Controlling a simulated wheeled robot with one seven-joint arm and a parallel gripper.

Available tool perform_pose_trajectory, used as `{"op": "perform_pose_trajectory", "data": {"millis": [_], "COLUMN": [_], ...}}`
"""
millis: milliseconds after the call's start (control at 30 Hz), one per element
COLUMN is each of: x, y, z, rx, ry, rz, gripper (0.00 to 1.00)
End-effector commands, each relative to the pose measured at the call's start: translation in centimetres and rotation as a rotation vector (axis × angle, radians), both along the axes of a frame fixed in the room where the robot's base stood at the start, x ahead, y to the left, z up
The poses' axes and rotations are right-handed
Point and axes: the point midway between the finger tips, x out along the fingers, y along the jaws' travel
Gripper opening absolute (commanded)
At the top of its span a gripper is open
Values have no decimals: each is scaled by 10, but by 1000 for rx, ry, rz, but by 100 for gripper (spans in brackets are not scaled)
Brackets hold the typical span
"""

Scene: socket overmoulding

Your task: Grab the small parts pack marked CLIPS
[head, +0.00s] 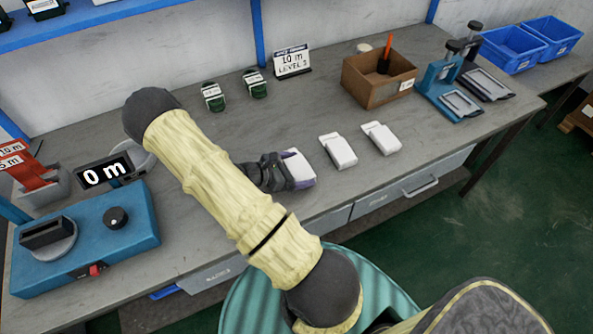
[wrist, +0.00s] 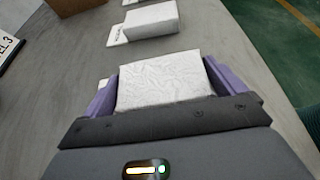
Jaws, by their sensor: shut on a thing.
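Three white packs lie in a row on the grey workbench (head: 230,135). My gripper (head: 291,169) is at the leftmost pack (head: 301,166), with its purple fingers shut on that pack's two sides. In the wrist view the held pack (wrist: 158,80) sits between the purple fingers (wrist: 160,92), its wrinkled white face showing and no label readable. The middle pack (head: 338,150) and the right pack (head: 381,138) lie apart to the right. The middle pack also shows in the wrist view (wrist: 150,22), its small label too blurred to read. I cannot tell which pack is marked CLIPS.
A brown box (head: 378,78) and blue clamp device (head: 445,88) stand right.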

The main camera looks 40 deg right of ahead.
Motion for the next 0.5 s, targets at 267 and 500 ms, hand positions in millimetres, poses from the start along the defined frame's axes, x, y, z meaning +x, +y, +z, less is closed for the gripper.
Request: {"op": "perform_pose_trajectory", "data": {"millis": [267, 500], "x": [0, 0], "y": [0, 0], "z": [46, 83], "rx": [0, -1], "ry": [-5, -3], "rz": [0, 0], "gripper": [72, 72]}}
